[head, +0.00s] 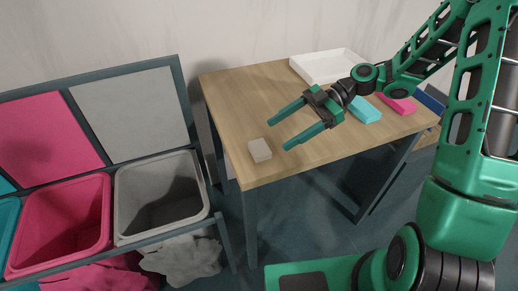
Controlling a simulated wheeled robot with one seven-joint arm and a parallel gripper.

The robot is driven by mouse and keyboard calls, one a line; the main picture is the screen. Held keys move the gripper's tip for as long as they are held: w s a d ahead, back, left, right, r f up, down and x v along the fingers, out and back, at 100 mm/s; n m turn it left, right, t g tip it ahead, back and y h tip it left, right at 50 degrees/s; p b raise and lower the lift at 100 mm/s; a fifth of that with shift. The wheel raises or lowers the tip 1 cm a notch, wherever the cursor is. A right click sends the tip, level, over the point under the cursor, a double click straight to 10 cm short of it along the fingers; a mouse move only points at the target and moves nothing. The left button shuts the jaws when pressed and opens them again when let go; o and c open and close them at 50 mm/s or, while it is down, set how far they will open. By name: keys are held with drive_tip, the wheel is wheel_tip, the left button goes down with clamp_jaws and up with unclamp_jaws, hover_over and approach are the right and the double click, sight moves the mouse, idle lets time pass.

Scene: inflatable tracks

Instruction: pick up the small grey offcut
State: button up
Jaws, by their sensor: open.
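The small grey offcut (260,150) is a pale grey block lying on the wooden table (225,110), close to its front left edge. My gripper (278,134) is open, its two green fingers pointing left toward the offcut. The fingertips appear just right of and above the offcut in the picture, and nothing is between them. I cannot tell how high they are over the table.
A teal block (366,110) and a pink block (398,103) lie on the table's right side. A white tray (320,65) is at the back. Pink (60,225) and grey (160,198) bins stand left of the table.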

sight(260, 147)
drive_tip(key=shift+x, duration=3.4)
drive_tip(key=shift+s+f, duration=0.1)
drive_tip(key=c, duration=1.2)
